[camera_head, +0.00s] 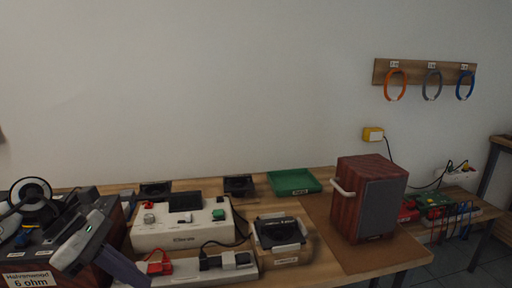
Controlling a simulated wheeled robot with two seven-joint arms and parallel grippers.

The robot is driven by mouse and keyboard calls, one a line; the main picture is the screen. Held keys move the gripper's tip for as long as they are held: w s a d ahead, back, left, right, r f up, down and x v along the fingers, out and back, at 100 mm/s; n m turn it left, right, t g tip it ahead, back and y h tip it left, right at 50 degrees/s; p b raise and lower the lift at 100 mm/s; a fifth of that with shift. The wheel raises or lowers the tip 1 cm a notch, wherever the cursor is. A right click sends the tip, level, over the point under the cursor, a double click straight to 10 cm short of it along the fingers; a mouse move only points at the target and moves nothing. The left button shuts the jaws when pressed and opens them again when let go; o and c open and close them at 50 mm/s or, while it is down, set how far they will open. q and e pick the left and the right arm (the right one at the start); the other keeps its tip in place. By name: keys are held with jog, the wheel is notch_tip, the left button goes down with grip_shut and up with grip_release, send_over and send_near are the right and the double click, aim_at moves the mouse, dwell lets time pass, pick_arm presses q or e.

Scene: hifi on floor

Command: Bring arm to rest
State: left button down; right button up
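A grey body with a dark band and a small green light, which looks like my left gripper (88,243), is at the lower left, in front of a dark red box labelled "6 ohm" (28,279). A purple-grey bar runs from it down to the right. Its fingertips cannot be made out, so I cannot tell if it is open or shut. Nothing held can be made out. My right arm and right gripper are not in view.
A white tester box (182,236), a black device in a light holder (280,232), a green tray (293,182) and a wooden speaker (369,199) stand on the table. A power strip (205,268) lies at the front. Bare wood (350,262) shows before the speaker.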

pick_arm(q)
jog(key=s+d+n+t+h, duration=0.1)
jog(key=d+n+t+h, duration=0.75)
jog(key=d+n, duration=0.8)
jog(key=s+a+f+n+t+y, duration=0.1)
jog(key=a+f+n+t+y, duration=0.3)
jog(key=f+n, duration=0.55)
jog(key=s+a+f+n+t+y, duration=0.2)
jog(key=f+n+y, duration=0.5)
jog(key=n, duration=0.6)
jog(key=s+a+f+n+g+y, duration=0.2)
jog(key=s+f+n+g, duration=0.4)
jog(key=s+f, duration=0.9)
jog(key=s+n+y, duration=0.1)
jog(key=n, duration=0.2)
jog(key=shift+a+f+n+g, duration=0.15)
jog(key=shift+f+n+g, duration=0.15)
jog(key=shift+f+g, duration=0.1)
jog(key=shift+s, duration=0.1)
